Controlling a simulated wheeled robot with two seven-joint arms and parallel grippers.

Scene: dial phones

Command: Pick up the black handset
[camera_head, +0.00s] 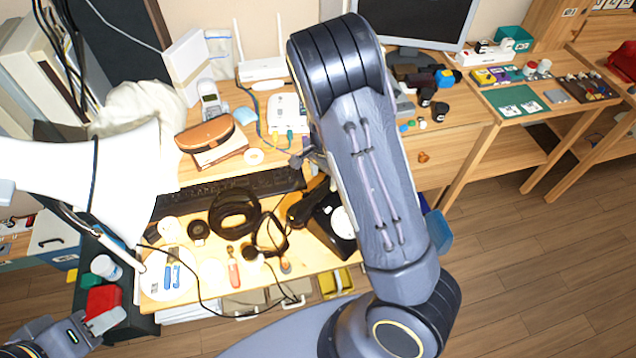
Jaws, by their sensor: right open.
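A black dial phone (343,222) with a white dial stands on the desk, partly hidden behind my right arm. Its black handset (304,211) shows to the left of the dial and appears to lie on the phone. My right arm covers the middle of the view. Only a small dark part of my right gripper (303,159) shows at the arm's left edge, above and behind the handset; it is open and apart from the handset. My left gripper (98,324) is at the lower left, far from the phone, and its finger gap is unclear.
A black keyboard (225,192) lies behind the handset. Black headphones (234,212), cables and small tools crowd the desk to the left. A brown case (205,135) and a white router (262,69) stand farther back. Open floor (530,260) is at the right.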

